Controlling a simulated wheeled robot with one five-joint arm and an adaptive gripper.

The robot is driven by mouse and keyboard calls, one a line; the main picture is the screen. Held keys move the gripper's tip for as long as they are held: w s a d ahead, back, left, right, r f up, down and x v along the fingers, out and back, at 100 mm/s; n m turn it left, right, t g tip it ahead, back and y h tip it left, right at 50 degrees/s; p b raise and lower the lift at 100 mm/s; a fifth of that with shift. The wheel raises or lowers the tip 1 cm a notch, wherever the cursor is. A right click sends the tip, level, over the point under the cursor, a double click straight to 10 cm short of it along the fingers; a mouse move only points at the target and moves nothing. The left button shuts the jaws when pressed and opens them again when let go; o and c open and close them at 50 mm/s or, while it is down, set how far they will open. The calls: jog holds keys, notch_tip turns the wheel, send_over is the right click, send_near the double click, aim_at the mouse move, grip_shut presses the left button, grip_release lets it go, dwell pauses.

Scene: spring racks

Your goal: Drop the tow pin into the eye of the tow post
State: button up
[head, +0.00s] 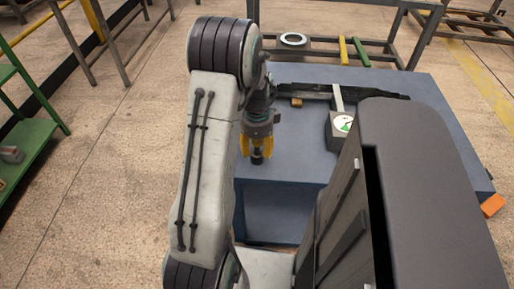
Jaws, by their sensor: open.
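My gripper (257,152), with yellow fingers, points down over the near left part of a blue-topped bench. It is open. A small dark piece shows between and just below the fingers; I cannot tell whether it is the tow pin or part of the gripper. I cannot make out the tow pin or the eye of the tow post for certain. My arm and my dark body cover much of the left and right of the view.
The blue bench (300,150) bears a grey device with a round white-and-green face (341,123), a long black piece (368,93) and a small brown block (296,102). An orange block (492,205) is at its right edge. A green shelf (35,135) stands left.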

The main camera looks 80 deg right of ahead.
jog(key=shift+f, duration=0.35)
grip_shut()
dwell(0.3)
